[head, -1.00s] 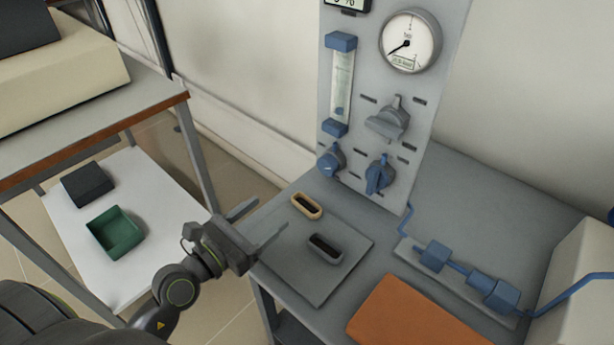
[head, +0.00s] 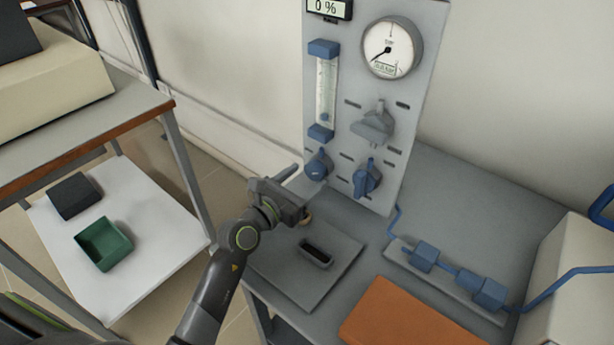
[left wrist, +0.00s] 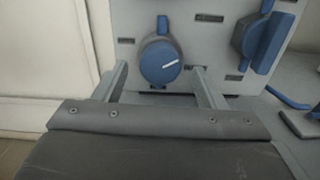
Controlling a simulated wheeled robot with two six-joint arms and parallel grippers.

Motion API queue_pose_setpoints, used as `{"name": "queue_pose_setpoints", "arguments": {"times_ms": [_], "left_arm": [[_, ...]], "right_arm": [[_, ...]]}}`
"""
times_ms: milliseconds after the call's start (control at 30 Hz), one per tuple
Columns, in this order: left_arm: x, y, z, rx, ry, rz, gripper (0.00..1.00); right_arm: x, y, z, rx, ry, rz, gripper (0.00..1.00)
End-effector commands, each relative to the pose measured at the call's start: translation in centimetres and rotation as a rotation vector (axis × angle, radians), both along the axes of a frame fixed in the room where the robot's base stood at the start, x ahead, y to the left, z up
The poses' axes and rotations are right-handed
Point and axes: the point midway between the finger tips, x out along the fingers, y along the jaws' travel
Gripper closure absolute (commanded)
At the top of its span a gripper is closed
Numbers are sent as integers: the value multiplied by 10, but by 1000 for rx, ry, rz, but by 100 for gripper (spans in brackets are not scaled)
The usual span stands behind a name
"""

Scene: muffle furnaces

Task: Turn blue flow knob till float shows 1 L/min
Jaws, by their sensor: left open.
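The blue flow knob (head: 317,165) sits low on the left of the grey panel, under the flow tube (head: 326,92). A small blue float (head: 324,117) shows near the bottom of the tube; the scale is too small to read. In the left wrist view the round knob (left wrist: 160,62) has a white pointer line tilted slightly up to the right. My left gripper (head: 293,188) is open in front of the knob. Its fingers (left wrist: 160,84) are on either side of and below the knob, apart from it. My right gripper is not in view.
A blue lever valve (head: 366,178) is right of the knob, and a grey valve (head: 374,125) above it. A gauge (head: 392,48) and a 0 % display (head: 329,8) are higher up. A grey mat (head: 339,274) with a dark-slotted piece (head: 315,252) and an orange pad (head: 398,318) lie on the bench.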

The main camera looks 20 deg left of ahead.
Motion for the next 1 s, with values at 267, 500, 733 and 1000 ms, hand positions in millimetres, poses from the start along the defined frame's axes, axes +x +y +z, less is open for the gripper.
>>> {"name": "queue_pose_setpoints", "arguments": {"times_ms": [267, 500, 733, 1000], "left_arm": [[13, -5, 0, 0, 0, 0, 35], [13, -5, 0, 0, 0, 0, 41], [13, -5, 0, 0, 0, 0, 71], [13, -5, 2, -29, 12, 0, 80]], "right_arm": [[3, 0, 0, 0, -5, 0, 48], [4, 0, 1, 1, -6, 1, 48], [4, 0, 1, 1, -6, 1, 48], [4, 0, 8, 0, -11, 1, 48]]}}
